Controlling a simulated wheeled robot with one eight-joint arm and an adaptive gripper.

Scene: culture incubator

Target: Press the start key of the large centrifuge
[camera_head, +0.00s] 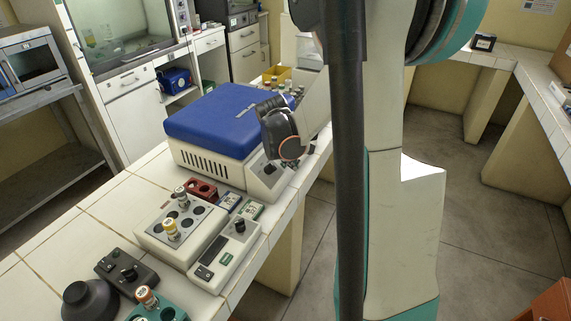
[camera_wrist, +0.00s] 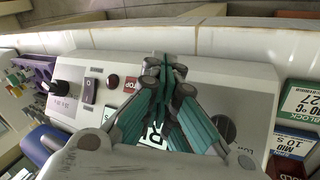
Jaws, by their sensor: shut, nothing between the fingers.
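The large centrifuge, with a blue lid (camera_head: 215,118) that is down and a pale body, stands on the tiled bench. Its sloped front panel (camera_head: 262,178) faces the aisle, partly hidden by my gripper. The wrist view shows this panel close up (camera_wrist: 250,85), with a red key (camera_wrist: 131,84), a dark rocker switch (camera_wrist: 90,90), a black knob (camera_wrist: 65,88) and a round dark dial (camera_wrist: 222,128). My gripper (camera_wrist: 165,68) is shut and empty, its fingertips over the panel, right of the red key. I cannot tell whether they touch. No start key can be made out; the fingers cover part of the panel.
A block unit with vials (camera_head: 182,222) and its control box (camera_head: 225,255) stand nearer on the bench, with a red rack (camera_head: 202,190) between them and the centrifuge. Coloured racks (camera_head: 278,76) stand behind the centrifuge. Floor (camera_head: 310,225) is clear beside the bench.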

